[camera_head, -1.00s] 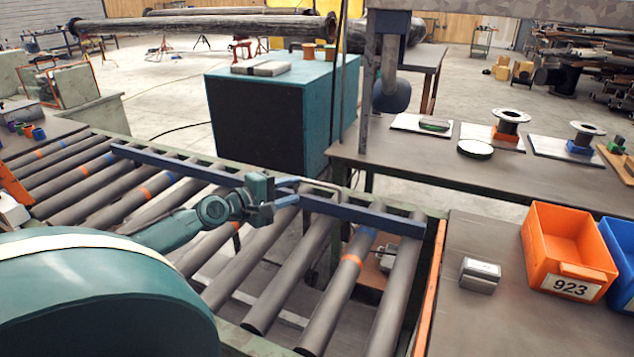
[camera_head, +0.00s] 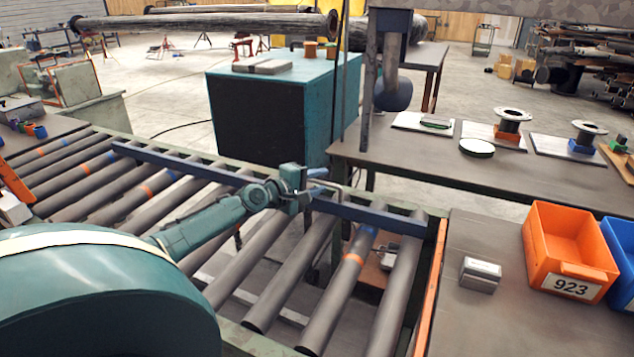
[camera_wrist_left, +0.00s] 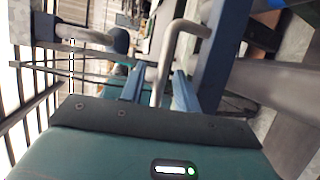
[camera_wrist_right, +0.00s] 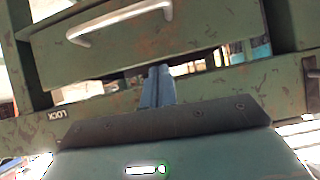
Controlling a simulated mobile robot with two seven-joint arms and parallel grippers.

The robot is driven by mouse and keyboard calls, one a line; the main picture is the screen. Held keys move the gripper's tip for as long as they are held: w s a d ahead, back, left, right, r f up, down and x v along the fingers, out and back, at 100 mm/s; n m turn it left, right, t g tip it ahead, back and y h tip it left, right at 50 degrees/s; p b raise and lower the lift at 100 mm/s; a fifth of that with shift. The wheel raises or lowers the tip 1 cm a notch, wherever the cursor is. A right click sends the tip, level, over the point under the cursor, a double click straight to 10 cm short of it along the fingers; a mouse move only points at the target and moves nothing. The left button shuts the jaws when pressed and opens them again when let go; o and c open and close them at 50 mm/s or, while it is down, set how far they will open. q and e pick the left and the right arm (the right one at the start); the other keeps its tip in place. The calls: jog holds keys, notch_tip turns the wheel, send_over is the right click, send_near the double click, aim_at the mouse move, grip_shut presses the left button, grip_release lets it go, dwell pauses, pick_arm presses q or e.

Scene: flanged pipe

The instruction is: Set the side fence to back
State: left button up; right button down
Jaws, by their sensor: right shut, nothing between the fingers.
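The side fence is a long blue bar (camera_head: 372,214) lying across the grey rollers near their far side. A bent grey rod handle (camera_head: 338,188) stands at it, and it also shows in the left wrist view (camera_wrist_left: 165,75). My left gripper (camera_head: 318,183) is at this handle. In the left wrist view its two blue fingers (camera_wrist_left: 157,90) are apart, with the rod between them; I cannot tell whether they touch it. My right gripper (camera_wrist_right: 157,85) shows only in its wrist view. It is shut and empty, facing a green panel (camera_wrist_right: 160,50) with a pale handle (camera_wrist_right: 120,22).
An orange bin (camera_head: 568,250) and a small grey block (camera_head: 481,274) are on the right-hand table. A teal cabinet (camera_head: 270,110) stands behind the conveyor. A dark table (camera_head: 400,165) with flanged parts is at the back right. An orange edge (camera_head: 432,290) borders the rollers.

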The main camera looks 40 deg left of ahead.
pick_arm(q)
jog(key=shift+c, duration=0.3)
jog(key=c, duration=0.6)
grip_shut()
pick_arm(e)
jog(key=shift+s, duration=0.1)
pick_arm(q)
jog(key=shift+w, duration=0.1)
pick_arm(e)
jog(key=shift+f, duration=0.2)
